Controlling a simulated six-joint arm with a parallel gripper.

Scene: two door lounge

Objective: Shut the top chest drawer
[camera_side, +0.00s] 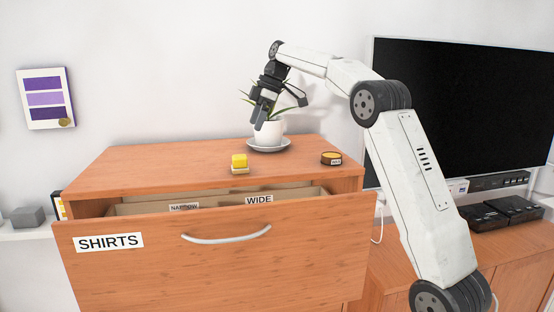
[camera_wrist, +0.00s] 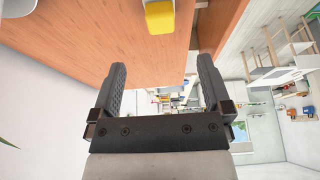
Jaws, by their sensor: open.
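The top chest drawer (camera_side: 310,243) stands pulled out from the wooden chest (camera_side: 200,157) in the side view. Its front has a "SHIRTS" label and a curved silver handle (camera_side: 228,236). Inside show dividers labelled "NARROW" and "WIDE". My gripper (camera_side: 262,118) is open and empty, above the chest top in front of the potted plant, up and back from the drawer front and apart from it. In the wrist view my gripper (camera_wrist: 162,75) shows two spread fingers, with the wooden chest top (camera_wrist: 100,35) beyond them. The handle cannot be made out in the wrist view.
On the chest top are a yellow block on a small base (camera_side: 239,162), a round tin (camera_side: 331,158) and a white plant pot (camera_side: 268,132) on a saucer. A black television (camera_side: 465,110) stands at the right. The space before the drawer looks clear.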

